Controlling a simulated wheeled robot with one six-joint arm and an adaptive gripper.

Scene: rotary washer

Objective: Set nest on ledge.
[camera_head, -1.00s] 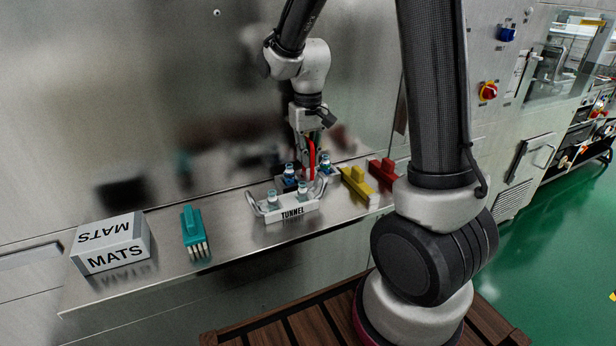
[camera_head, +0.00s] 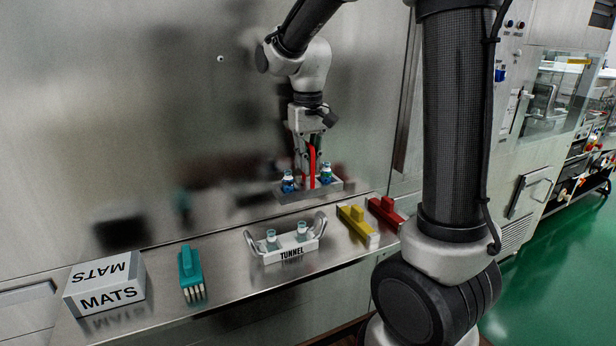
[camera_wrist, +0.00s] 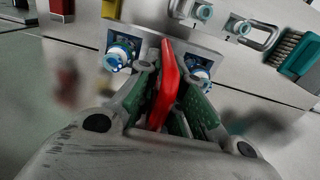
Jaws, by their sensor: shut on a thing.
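The nest (camera_head: 337,187) is a small grey metal tray with a red upright handle (camera_head: 312,160) and two bottles with blue parts (camera_head: 288,182). My gripper (camera_head: 308,158) is shut on the red handle and holds the nest level, seemingly above the back of the ledge. In the wrist view the red handle (camera_wrist: 166,85) sits between the fingers, with the bottles on either side. The steel ledge (camera_head: 225,262) runs along the wall below. The underside of the nest is hidden.
A white TUNNEL carrier (camera_head: 291,252) with two clear bottles stands mid-ledge, in front of the nest. A teal brush (camera_head: 190,272) and MATS box (camera_head: 105,285) are left. Yellow (camera_head: 356,224) and red (camera_head: 385,210) brushes are right. Bare ledge lies between teal brush and carrier.

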